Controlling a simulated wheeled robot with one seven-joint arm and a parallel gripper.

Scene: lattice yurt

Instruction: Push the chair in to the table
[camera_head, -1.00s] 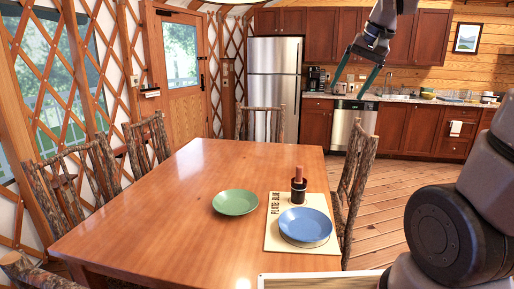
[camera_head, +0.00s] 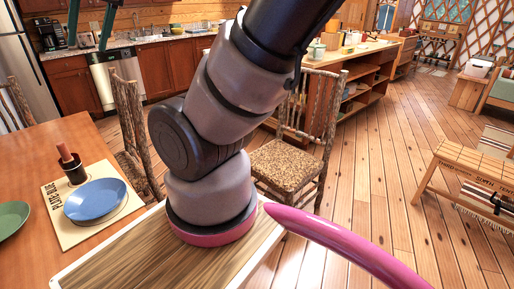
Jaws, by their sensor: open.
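A log-framed chair with a speckled seat (camera_head: 288,166) stands out on the plank floor, right of my arm and well apart from the table. My arm hides part of its left side. The wooden table (camera_head: 22,160) shows at the left edge. A second log chair (camera_head: 132,130) stands close against the table's right side. My gripper (camera_head: 90,28) is at the top left, its two teal fingers spread and empty. It is far from the speckled-seat chair, and its upper part is cut off by the frame.
A blue plate (camera_head: 95,200) and a dark cup (camera_head: 73,170) sit on the table, with a green plate (camera_head: 10,220) beside them. A low wooden bench (camera_head: 470,165) stands at right, a shelf counter (camera_head: 365,85) behind. Floor between chair and bench is clear.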

